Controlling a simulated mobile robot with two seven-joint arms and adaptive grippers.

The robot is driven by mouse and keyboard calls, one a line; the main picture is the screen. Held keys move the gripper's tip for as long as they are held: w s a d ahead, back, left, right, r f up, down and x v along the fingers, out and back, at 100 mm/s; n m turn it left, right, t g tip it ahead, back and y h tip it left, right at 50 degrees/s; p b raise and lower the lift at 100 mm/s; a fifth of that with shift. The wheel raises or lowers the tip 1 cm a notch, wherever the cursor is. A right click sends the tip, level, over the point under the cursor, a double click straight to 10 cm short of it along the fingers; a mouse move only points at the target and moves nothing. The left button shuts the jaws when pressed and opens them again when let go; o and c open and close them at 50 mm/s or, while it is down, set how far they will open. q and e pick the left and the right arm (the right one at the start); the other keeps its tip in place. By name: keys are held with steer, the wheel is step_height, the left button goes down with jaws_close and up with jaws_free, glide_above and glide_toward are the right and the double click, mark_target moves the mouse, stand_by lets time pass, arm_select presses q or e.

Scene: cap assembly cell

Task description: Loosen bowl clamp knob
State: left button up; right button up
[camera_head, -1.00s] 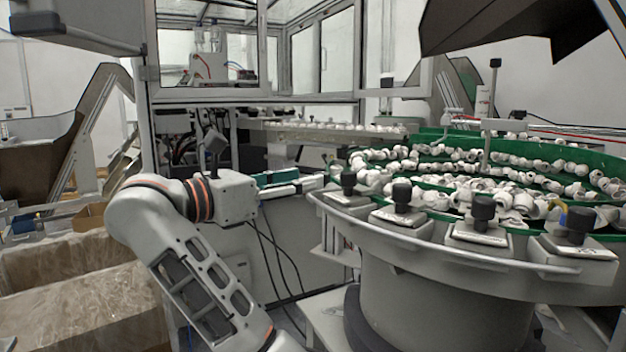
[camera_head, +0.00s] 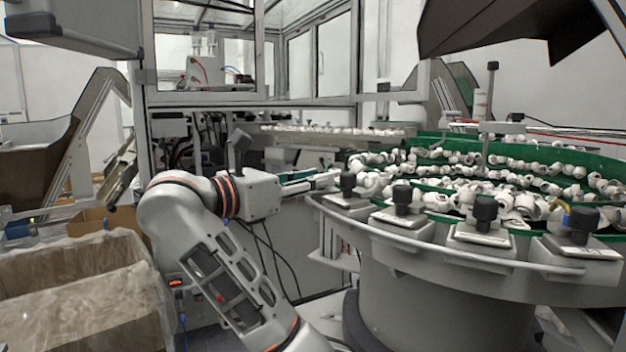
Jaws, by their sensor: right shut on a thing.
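The vibrating bowl (camera_head: 430,255) stands at the right, with several clamps along its front rim. Each clamp has a black knob on a metal plate. The leftmost knob (camera_head: 348,186) is nearest my right gripper. The others include a second knob (camera_head: 401,196), a third knob (camera_head: 485,210) and a fourth knob (camera_head: 580,222). My right gripper (camera_head: 330,181) reaches from the left to the leftmost knob and is shut on it; the exact contact is small and partly hidden. My left gripper is not in view.
White caps (camera_head: 515,200) fill the bowl's green tracks. A cap conveyor (camera_head: 335,137) runs behind, below a glazed enclosure (camera_head: 205,60). Lined boxes (camera_head: 80,290) stand at the lower left. A dark hopper (camera_head: 510,25) overhangs at the upper right.

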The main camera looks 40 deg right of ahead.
steer(key=shift+s+r+n+t+p, duration=0.25)
steer(key=shift+n+t+p, duration=0.15)
steer(key=shift+t, duration=0.4)
steer(key=shift+n+t+p, duration=0.3)
steer(key=shift+n+t, duration=0.1)
steer(key=shift+t, duration=0.2)
steer(key=shift+s+n+t+y+p, duration=0.1)
steer(key=shift+n+t+y+p, duration=0.25)
steer(key=shift+n+t, duration=0.6)
steer(key=shift+d+f+n+t+y, duration=0.15)
steer(key=shift+n+t+y, duration=0.25)
steer(key=shift+t, duration=0.65)
steer(key=shift+f+n+t, duration=0.1)
steer(key=shift+n+t, duration=0.15)
steer(key=shift+t, duration=0.05)
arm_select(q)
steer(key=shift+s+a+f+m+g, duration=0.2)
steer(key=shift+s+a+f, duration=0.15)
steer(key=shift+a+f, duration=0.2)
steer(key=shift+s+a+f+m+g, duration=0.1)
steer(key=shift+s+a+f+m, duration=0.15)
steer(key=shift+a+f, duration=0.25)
arm_select(e)
steer(key=o, duration=1.1)
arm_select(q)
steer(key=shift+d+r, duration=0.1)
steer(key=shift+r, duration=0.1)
